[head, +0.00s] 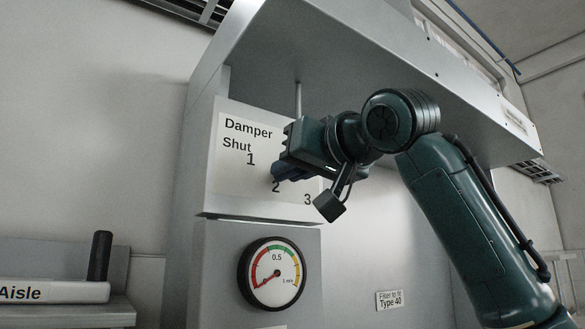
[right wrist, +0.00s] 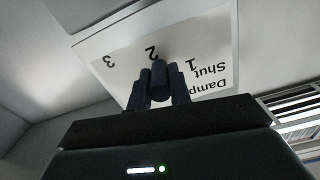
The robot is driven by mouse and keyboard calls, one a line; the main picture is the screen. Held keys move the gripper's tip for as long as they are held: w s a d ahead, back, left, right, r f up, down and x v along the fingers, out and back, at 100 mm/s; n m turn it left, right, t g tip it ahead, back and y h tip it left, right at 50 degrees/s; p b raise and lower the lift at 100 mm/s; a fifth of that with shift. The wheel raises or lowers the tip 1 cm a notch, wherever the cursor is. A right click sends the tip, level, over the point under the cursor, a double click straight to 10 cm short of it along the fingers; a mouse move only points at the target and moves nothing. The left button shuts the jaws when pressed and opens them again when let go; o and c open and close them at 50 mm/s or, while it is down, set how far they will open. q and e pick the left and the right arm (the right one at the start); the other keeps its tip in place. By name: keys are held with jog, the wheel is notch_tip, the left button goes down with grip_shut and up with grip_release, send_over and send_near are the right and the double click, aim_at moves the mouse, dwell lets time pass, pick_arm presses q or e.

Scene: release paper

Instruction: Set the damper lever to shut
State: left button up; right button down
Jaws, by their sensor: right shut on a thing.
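The damper plate (head: 232,178) is a white label on a grey housing, marked "Damper", "Shut", 1, 2 and 3. My right gripper (head: 287,173) is at the plate, close to the 2, and hides part of it. In the right wrist view the damper lever (right wrist: 158,82), a dark round-ended handle, sits between the two dark fingers of my right gripper (right wrist: 160,88). The gripper is shut on it. The lever appears near the 2, on the side towards the 1; its pivot is hidden. My left gripper is not in view.
A round gauge (head: 272,274) with a coloured scale is just below the plate. A grey hood (head: 350,60) overhangs my right arm. A "Type 40" label (head: 389,300) is on the wall at lower right. A shelf with an "Aisle" sign (head: 52,291) stands at lower left.

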jog(key=shift+s+a+r+m+p, duration=0.25)
jog(key=shift+a+r+m+p, duration=0.15)
jog(key=shift+r+m, duration=0.2)
jog(key=shift+s+a+r+m+p, duration=0.2)
jog(key=shift+a+r+m+p, duration=0.2)
jog(key=shift+m, duration=0.3)
jog(key=m, duration=0.1)
jog(key=r+p, duration=0.1)
jog(key=r+m, duration=0.1)
jog(key=shift+s+a+r+m, duration=0.15)
jog(key=shift+s+a+m, duration=0.15)
jog(key=shift+s+a+r+m+p, duration=0.15)
jog(key=shift+a+r+m+p, duration=0.05)
jog(key=shift+r+m+p, duration=0.8)
jog(key=shift+r+m, duration=0.2)
jog(key=shift+m, duration=0.2)
jog(key=shift+a+r+m+p, duration=0.1)
jog(key=shift+r+m+p, duration=0.25)
jog(key=shift+r+m, duration=0.3)
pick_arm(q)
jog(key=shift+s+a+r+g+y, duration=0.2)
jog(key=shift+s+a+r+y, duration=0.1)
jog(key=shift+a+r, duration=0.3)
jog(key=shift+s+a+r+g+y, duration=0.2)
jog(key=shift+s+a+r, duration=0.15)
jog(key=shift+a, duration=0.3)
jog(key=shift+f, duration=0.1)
pick_arm(e)
jog(key=shift+s, duration=0.1)
